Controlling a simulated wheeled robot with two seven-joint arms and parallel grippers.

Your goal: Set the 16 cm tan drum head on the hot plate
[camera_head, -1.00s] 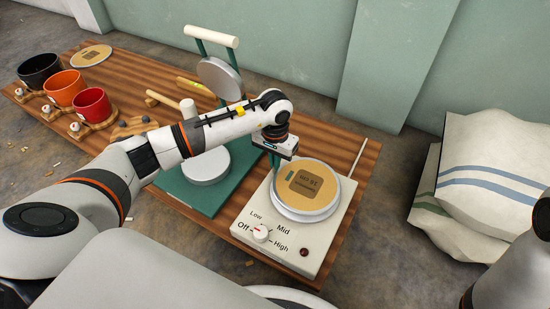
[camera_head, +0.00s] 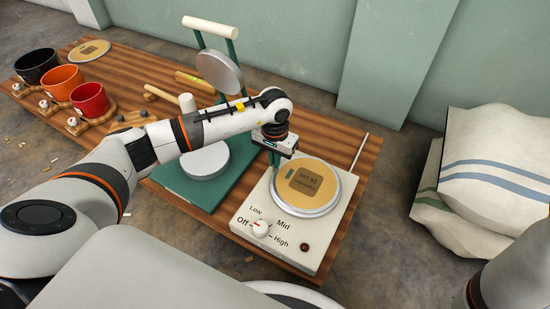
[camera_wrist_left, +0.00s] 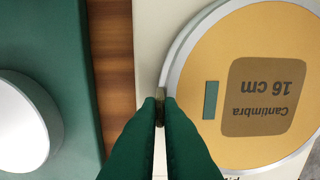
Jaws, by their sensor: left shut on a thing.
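The tan drum head (camera_head: 306,187), marked "Cantimbra 16 cm" in the left wrist view (camera_wrist_left: 218,135), lies flat over the round silver plate of the white hot plate (camera_head: 288,240). Silver shows around its edge. I cannot tell whether it rests fully on the plate. My left gripper (camera_head: 274,158) is at the drum head's far left edge. In the left wrist view its green fingers (camera_wrist_left: 160,108) are closed on a small greyish-brown piece at the rim, which seems to be part of the drum head. My right gripper is out of view.
A green press (camera_head: 219,190) with a silver disc stands left of the hot plate. Red (camera_head: 90,100), orange (camera_head: 62,83) and black (camera_head: 36,66) drums and another tan drum head (camera_head: 89,50) are at the far left. Sacks (camera_head: 490,165) lie on the floor at right.

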